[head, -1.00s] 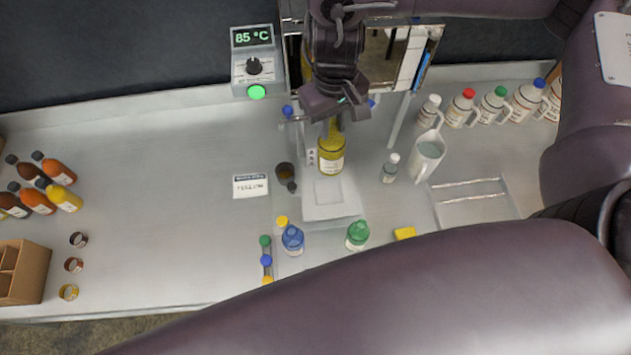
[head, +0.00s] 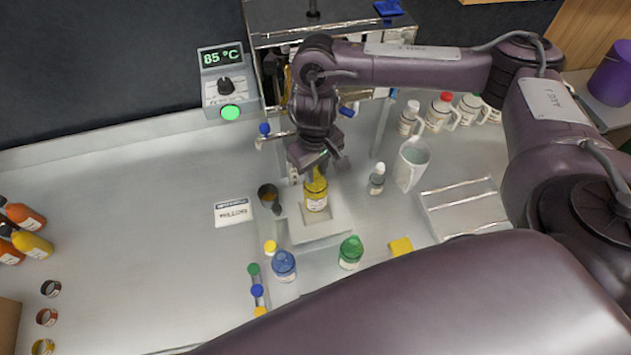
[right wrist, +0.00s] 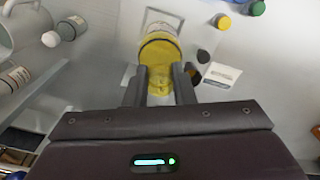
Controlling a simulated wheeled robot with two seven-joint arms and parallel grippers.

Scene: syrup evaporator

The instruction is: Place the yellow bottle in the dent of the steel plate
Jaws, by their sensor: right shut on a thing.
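The yellow bottle (head: 316,195) has a white label and is upright in the head view. My right gripper (head: 315,168) is shut on its neck from above; the fingers (right wrist: 160,88) and the bottle (right wrist: 159,48) also show in the right wrist view. The steel plate (head: 318,231) lies flat on the bench below. The bottle's lower end overlaps the plate's square dent (head: 318,214) in the picture. Whether it touches the plate or hangs just above it, I cannot tell. My left gripper is not in view.
The left bench is mostly clear.

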